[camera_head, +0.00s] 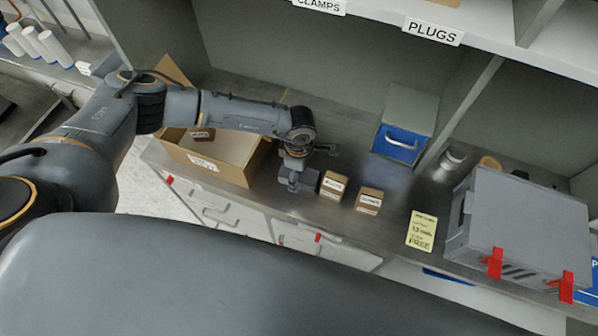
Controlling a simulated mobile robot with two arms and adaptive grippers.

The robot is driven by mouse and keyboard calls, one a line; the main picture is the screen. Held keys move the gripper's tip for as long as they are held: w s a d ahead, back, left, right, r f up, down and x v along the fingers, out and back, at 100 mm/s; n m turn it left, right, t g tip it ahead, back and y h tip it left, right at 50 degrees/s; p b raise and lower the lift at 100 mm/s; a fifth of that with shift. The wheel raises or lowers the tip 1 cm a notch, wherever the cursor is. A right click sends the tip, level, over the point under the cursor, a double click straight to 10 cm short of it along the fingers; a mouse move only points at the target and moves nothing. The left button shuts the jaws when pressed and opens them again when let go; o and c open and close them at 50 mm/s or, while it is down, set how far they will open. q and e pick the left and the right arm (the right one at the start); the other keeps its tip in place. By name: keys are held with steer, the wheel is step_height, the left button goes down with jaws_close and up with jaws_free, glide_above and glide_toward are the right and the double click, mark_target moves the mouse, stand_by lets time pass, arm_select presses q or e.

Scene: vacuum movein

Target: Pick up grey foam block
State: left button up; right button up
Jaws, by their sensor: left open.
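My left arm reaches in from the left over the shelf counter. My left gripper (299,163) points down near the counter's front edge, just left of two small brown boxes, and is open. A small grey blocky shape (293,181) shows directly below it and looks like the grey foam block. It partly merges with the grey gripper, so I cannot tell whether they touch. My right gripper is not in view.
An open cardboard box (237,172) stands left of the gripper. Small labelled brown boxes (333,185) (369,201) sit close on its right. A blue-fronted drawer box (400,146), a yellow card (422,231) and a large grey case (520,225) stand farther right.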

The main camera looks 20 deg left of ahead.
arm_select(q)
steer(key=shift+f, duration=0.4)
steer(key=shift+c, duration=0.4)
steer(key=c, duration=0.8)
steer(key=shift+c, duration=0.2)
